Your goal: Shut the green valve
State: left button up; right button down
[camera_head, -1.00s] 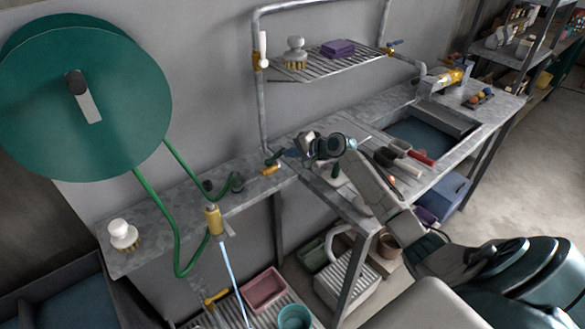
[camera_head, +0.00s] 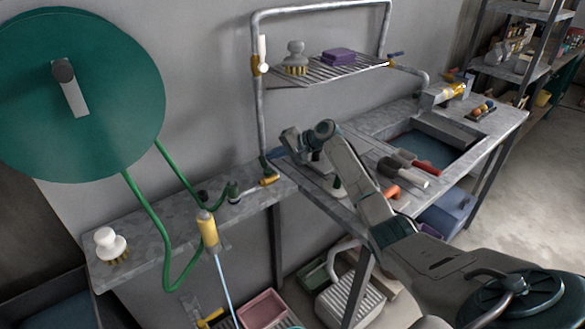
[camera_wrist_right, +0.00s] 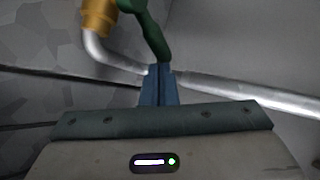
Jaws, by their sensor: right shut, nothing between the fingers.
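The green valve has a green lever (camera_head: 266,165) and a yellow brass body (camera_head: 269,181), low on the pipe at the back of the bench. In the right wrist view the green lever (camera_wrist_right: 148,28) comes down from the top, with the brass body (camera_wrist_right: 97,16) at upper left. My right gripper (camera_head: 278,152) is shut and empty, close beside the lever. In the wrist view its blue fingertips (camera_wrist_right: 160,72) meet the lever's lower end; I cannot tell whether they touch. My left gripper is not in view.
A yellow spray nozzle (camera_head: 208,231) on a green hose lets out a pale blue stream (camera_head: 225,276). A grey pipe frame (camera_head: 257,110) rises behind the valve and carries a wire shelf (camera_head: 322,71). A white-knobbed brush (camera_head: 108,243) stands at the left.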

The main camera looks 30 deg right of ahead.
jog(key=shift+w+a, duration=0.65)
jog(key=shift+a, duration=0.3)
jog(key=shift+w+a, duration=0.1)
jog(key=shift+s+d+r, duration=0.15)
jog(key=shift+s+d, duration=0.15)
jog(key=shift+d, duration=0.05)
jog(key=b+v, duration=0.1)
jog(key=v, duration=0.8)
jog(key=shift+s+d+r+b, duration=0.2)
jog(key=shift+s+r+b, duration=0.05)
jog(key=shift+b, duration=0.15)
